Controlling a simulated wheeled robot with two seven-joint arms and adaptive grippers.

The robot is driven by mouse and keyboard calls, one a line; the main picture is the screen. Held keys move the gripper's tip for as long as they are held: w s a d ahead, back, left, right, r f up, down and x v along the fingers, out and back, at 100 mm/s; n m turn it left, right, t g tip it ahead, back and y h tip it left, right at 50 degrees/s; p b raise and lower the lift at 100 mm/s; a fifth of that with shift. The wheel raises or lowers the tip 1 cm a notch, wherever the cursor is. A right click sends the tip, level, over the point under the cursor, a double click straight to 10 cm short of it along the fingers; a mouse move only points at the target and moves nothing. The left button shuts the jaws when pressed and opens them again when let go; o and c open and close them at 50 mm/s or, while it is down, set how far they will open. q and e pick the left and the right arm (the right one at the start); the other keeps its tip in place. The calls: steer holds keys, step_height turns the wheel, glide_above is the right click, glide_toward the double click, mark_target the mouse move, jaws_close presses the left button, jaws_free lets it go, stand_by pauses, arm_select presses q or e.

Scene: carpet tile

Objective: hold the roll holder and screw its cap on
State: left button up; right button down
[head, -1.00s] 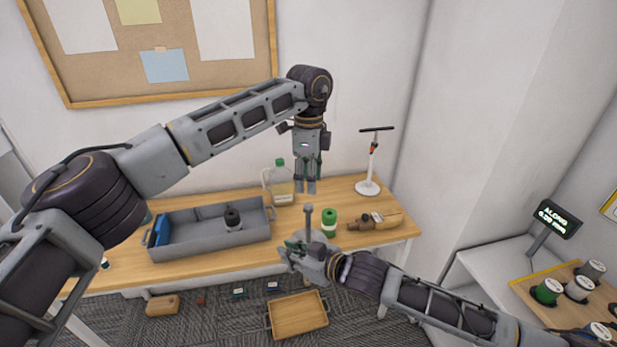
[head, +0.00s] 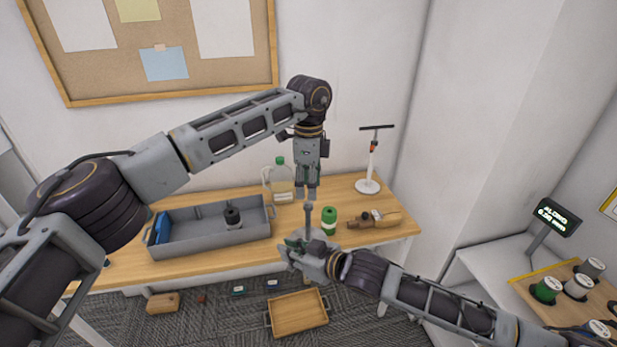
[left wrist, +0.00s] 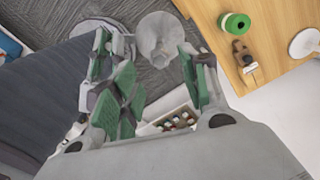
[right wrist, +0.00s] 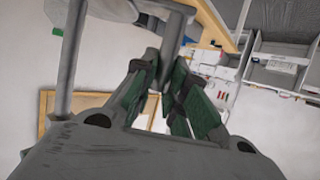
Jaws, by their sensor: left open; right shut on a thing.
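The grey roll holder shows as an upright post (head: 308,218) in the head view, in front of the table. My right gripper (head: 303,246) is shut on it low down, and the post also passes between the fingers in the right wrist view (right wrist: 173,40). My left gripper (head: 309,193) points down, open and empty, just above the post's top. In the left wrist view, a grey round part (left wrist: 158,38) lies beyond the open fingers (left wrist: 146,48), probably the holder seen from above. I cannot make out the cap as a separate piece.
A wooden tray (head: 298,337) lies on the carpet. Spools stand at right.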

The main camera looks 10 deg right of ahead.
mark_target(308, 203)
arm_select(q)
steer(key=shift+f, duration=2.8)
jaws_close()
